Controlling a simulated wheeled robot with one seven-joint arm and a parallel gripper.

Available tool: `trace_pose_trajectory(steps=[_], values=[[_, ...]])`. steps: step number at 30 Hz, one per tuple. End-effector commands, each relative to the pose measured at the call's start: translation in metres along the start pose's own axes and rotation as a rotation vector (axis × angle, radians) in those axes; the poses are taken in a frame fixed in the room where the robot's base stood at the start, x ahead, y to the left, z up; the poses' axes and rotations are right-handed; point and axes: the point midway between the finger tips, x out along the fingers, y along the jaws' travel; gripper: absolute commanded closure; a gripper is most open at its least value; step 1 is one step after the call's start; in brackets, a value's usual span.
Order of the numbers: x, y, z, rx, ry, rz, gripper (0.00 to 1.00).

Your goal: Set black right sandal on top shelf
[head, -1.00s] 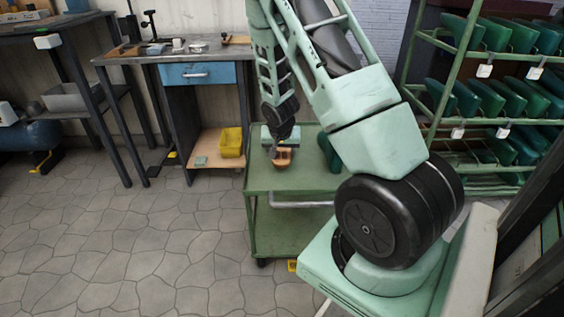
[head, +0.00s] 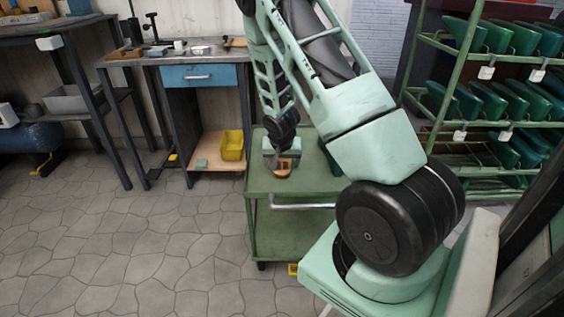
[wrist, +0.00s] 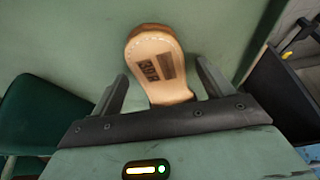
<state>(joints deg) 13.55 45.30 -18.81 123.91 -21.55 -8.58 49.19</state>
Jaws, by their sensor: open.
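A sandal (wrist: 157,65) with a tan sole face, dark print and a brown edge lies on the green cart top (wrist: 60,35). It is partly seen as a small brown shape in the head view (head: 284,168). No black strap shows in the wrist view. My gripper (wrist: 160,72) is open, with one finger on each side of the sandal's narrower near end. I cannot tell if either finger touches it. My gripper also shows over the cart in the head view (head: 284,154). The rack's top shelf (head: 470,52) is at the right.
The rack holds several green holders (head: 490,100) with white tags. A dark green object (wrist: 40,115) is left of my gripper in the wrist view. A workbench with a blue drawer (head: 198,76) and a yellow bin (head: 232,146) stand behind the cart. The floor at left is clear.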

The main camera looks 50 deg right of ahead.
Motion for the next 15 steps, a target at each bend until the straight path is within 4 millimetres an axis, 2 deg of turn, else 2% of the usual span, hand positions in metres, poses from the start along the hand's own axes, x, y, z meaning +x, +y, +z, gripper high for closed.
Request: trace_pose_trajectory(steps=[5,15], values=[[-0.027,0.000,-0.002,0.001,0.002,-0.001,0.21],[-0.096,-0.001,-0.001,0.000,0.001,-0.003,0.21]])
